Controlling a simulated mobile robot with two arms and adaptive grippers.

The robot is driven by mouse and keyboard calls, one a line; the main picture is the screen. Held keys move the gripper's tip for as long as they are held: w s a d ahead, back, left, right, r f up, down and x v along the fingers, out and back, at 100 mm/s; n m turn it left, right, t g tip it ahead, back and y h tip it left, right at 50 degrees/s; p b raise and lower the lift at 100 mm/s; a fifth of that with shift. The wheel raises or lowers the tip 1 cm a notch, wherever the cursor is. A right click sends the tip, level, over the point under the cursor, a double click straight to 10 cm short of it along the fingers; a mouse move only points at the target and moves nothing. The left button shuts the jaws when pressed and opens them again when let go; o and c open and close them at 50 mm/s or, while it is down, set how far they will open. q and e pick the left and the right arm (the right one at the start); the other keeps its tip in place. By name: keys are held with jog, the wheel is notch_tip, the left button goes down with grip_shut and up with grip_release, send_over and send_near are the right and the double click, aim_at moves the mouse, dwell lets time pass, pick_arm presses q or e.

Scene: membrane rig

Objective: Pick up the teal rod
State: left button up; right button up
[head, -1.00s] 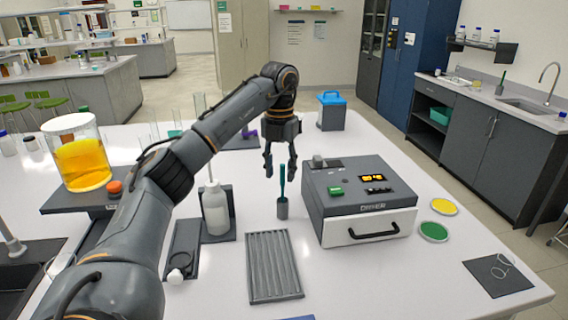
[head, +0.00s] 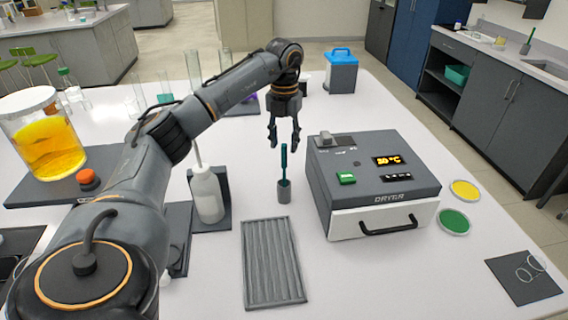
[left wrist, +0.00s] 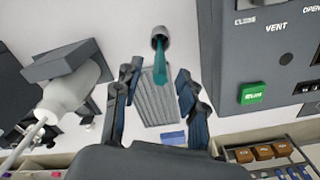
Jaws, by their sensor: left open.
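The teal rod (head: 284,163) stands upright in a small grey cup (head: 284,192) on the white bench, left of the dryer. My left gripper (head: 284,146) is open, pointing down, with its fingertips near the rod's top in the head view. In the left wrist view the rod (left wrist: 160,66) rises from the cup (left wrist: 160,36), and my left gripper (left wrist: 150,82) shows its two fingers spread apart, with the rod between them in the picture but not visibly touched. The right gripper is not in view.
The dryer (head: 368,178) stands close on the right. A white wash bottle (head: 207,194) on a dark stand is to the left. A grey ribbed tray (head: 270,262) lies in front. Green (head: 454,222) and yellow (head: 465,190) dishes sit right of the dryer.

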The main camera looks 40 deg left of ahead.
aim_at(284, 168)
pick_arm(q)
jog(key=shift+w+a+f, duration=0.1)
jog(key=shift+f, duration=0.65)
jog(key=shift+f+p, duration=0.25)
jog(key=shift+p, duration=0.1)
jog(key=f, duration=0.1)
jog(key=f+p, duration=0.2)
jog(key=f, duration=0.1)
jog(key=shift+s+d+f, duration=0.1)
jog(key=shift+s+d, duration=0.1)
jog(key=shift+s, duration=0.15)
jog(key=shift+w+f, duration=0.1)
jog(key=shift+f, duration=0.1)
jog(key=c, duration=0.6)
grip_shut()
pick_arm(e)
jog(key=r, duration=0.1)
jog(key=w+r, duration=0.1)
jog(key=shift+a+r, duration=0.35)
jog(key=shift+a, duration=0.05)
